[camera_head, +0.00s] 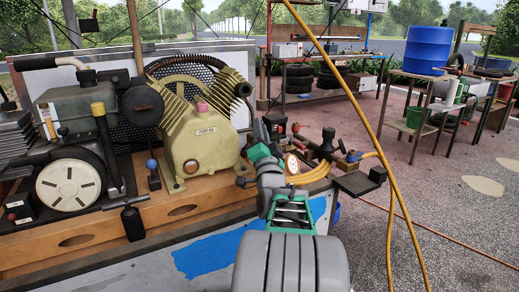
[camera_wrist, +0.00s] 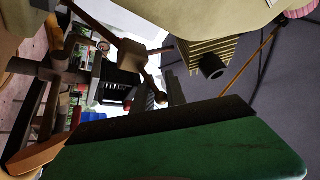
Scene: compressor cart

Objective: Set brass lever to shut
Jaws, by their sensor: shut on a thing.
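My gripper (camera_head: 258,154) has green fingers and is low beside the cream compressor head (camera_head: 205,140), to its right in the head view. In the wrist view one broad green finger with a dark pad (camera_wrist: 190,140) fills the lower part. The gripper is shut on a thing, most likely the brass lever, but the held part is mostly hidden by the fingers. A brown rod with a square block (camera_wrist: 131,55) and a small ball end (camera_wrist: 160,97) shows just beyond the finger's edge. The lever's exact angle cannot be told.
A round gauge (camera_head: 291,163) and a dark valve with a red-tipped handle (camera_head: 327,142) sit just right of my gripper. Yellow hose (camera_head: 389,190) hangs at the right. Open floor (camera_head: 455,225) lies to the right.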

